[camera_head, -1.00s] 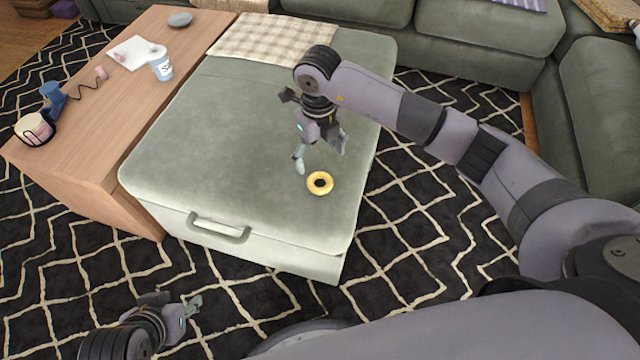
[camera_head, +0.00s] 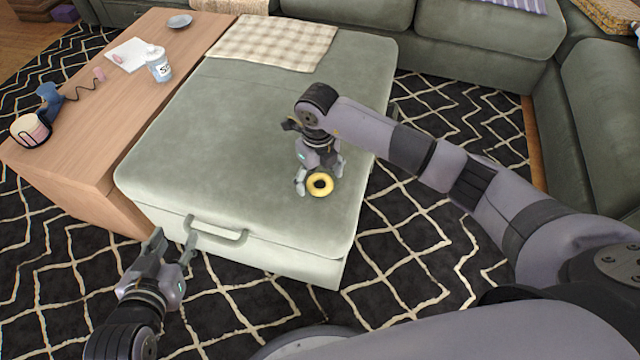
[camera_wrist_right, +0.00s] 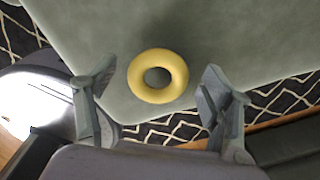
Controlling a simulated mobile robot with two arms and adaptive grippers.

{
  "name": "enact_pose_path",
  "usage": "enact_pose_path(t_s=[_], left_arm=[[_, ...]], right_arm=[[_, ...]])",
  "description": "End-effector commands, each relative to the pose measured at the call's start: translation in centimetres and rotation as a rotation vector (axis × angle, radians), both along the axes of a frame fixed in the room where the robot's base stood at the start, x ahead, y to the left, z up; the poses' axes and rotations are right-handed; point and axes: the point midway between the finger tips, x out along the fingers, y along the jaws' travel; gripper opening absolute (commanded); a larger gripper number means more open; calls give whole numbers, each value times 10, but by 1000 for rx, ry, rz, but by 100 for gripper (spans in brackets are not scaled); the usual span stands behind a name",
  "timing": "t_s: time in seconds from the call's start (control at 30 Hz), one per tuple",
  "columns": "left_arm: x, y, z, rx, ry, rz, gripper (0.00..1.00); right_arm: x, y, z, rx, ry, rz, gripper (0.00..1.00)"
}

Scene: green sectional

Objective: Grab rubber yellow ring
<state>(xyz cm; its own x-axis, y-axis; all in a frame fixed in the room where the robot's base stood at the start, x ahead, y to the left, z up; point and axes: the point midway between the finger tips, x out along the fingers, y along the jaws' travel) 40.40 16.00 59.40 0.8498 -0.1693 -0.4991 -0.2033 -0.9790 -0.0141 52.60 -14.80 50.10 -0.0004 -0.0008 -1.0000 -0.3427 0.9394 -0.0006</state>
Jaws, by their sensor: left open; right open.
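The yellow ring (camera_head: 320,185) lies flat on the green ottoman (camera_head: 230,130), near its front right part. My right gripper (camera_head: 318,187) is open just above and behind the ring, fingers pointing down. In the right wrist view the ring (camera_wrist_right: 158,76) shows between the two open fingers (camera_wrist_right: 158,100), a little beyond their tips, with a gap on each side. My left gripper (camera_head: 172,246) is open and empty in front of the ottoman's handle, at the lower left.
A wooden table (camera_head: 95,120) stands left of the ottoman, with a bottle (camera_head: 158,64), a small dish (camera_head: 180,21) and other items on it. A plaid cloth (camera_head: 270,42) covers the ottoman's back. A green sofa (camera_head: 480,40) stands behind. The ottoman's middle is clear.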

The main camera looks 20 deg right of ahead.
Motion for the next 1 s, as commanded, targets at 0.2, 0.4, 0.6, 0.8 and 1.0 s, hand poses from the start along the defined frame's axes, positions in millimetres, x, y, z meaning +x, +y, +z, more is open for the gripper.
enact_pose_path(t_s=[0.2, 0.4, 0.6, 0.8, 1.0], left_arm=[[0, 0, 0, 0, 1, 0, 41], [0, 0, 0, 0, 2, 0, 41], [0, 0, 0, 1, 3, 0, 41], [0, 0, -1, 1, 3, 0, 41], [0, 0, -1, 1, 3, 0, 41]], right_arm=[[0, 0, 0, 1, -1, 0, 71], [0, 0, 1, 1, -1, 1, 58], [0, 0, 1, 1, -1, 1, 44], [0, 0, 1, 1, -1, 1, 31], [0, 0, 1, 1, -1, 1, 21]])
